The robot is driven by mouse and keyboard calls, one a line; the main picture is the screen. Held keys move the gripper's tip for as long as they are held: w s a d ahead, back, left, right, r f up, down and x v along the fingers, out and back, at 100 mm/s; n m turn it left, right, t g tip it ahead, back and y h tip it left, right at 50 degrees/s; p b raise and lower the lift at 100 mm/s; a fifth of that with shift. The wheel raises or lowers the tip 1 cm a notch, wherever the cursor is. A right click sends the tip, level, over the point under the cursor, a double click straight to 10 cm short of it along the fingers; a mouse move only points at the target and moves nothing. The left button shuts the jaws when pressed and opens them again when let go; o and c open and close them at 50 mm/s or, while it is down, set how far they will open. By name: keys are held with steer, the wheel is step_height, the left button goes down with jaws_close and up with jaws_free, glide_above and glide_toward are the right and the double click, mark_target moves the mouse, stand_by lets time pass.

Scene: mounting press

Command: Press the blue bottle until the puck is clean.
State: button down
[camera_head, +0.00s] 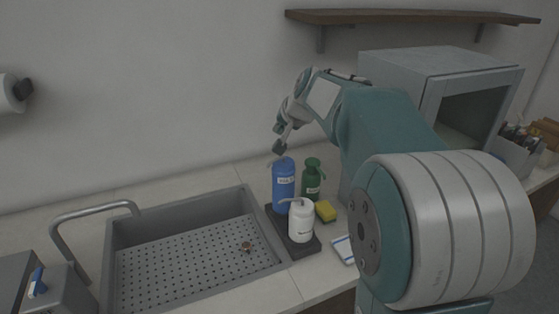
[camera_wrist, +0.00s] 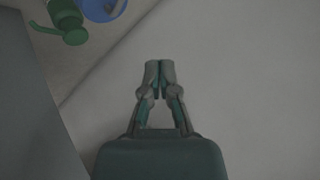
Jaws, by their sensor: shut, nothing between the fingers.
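The blue bottle (camera_head: 284,184) stands upright on a dark tray (camera_head: 312,242) to the right of the sink. My gripper (camera_head: 279,147) is shut and empty, above the blue bottle's top and apparently apart from it. In the wrist view my gripper (camera_wrist: 159,64) has its fingertips together, with the blue bottle (camera_wrist: 101,6) partly cut off at the top left.
A white bottle (camera_head: 300,222) and a green bottle (camera_head: 312,178) stand close to the blue one. A yellow sponge (camera_head: 326,211) and a cloth (camera_head: 343,249) lie to the right. A grey cabinet (camera_head: 440,62) stands behind my arm, and a shelf (camera_head: 410,17) hangs above.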

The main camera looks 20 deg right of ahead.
mark_target(281, 160)
steer(key=w+d, duration=0.2)
steer(key=shift+w+d+f+m, duration=0.2)
steer(key=shift+w+m, duration=0.1)
steer(key=shift+f, duration=4.45)
steer(key=shift+f, duration=0.3)
steer(key=shift+f, duration=0.5)
steer(key=shift+r, duration=0.9)
